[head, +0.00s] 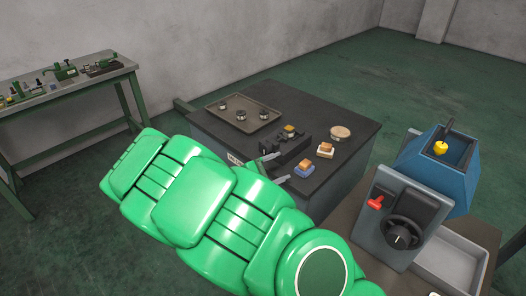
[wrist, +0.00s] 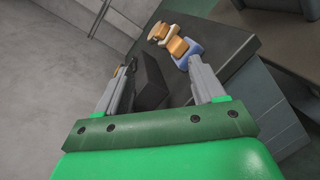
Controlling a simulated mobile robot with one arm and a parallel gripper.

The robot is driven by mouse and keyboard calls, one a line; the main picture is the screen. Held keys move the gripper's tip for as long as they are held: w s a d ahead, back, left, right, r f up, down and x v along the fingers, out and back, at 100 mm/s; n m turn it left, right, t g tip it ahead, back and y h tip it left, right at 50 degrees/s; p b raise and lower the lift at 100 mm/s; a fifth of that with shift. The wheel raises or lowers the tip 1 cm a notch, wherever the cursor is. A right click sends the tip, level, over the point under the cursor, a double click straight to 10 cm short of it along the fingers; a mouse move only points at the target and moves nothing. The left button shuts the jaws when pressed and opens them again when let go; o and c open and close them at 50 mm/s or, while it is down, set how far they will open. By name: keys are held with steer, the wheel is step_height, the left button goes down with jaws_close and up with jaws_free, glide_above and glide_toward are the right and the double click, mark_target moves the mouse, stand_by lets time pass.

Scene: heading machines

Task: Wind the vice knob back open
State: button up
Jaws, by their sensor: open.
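A dark vice (head: 288,149) stands near the front edge of the black-topped table, with a small yellow-topped part at its far end. My gripper (head: 284,166) is at the table's front edge, close to the vice. Its two grey fingers are apart in the wrist view (wrist: 162,62), with nothing seen held between them. A dark block, probably the vice body, shows between and beyond the fingers there. I cannot make out the vice knob clearly, nor whether a finger touches it.
On the black table (head: 345,160) are a tray (head: 222,108) with several metal rings, blue (head: 304,171) and white (head: 325,153) blocks with wooden tops, and a round pale-topped piece (head: 340,132). A blue-grey machine (head: 425,175) stands right. A green-legged bench (head: 70,93) stands left.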

mark_target(264, 150)
steer(key=w+a+f+n+t+y, duration=0.1)
steer(key=w+a+n+t+y, duration=0.2)
steer(key=a, duration=0.6)
steer(key=shift+t+h, duration=0.4)
steer(key=shift+t, duration=0.2)
steer(key=shift+w+a+x, duration=0.1)
steer(key=shift+x, duration=2)
steer(key=shift+w+a+x, duration=0.1)
steer(key=shift+a+x, duration=0.05)
steer(key=shift+x, duration=1.95)
steer(key=c, duration=1)
steer(key=shift+c, duration=0.2)
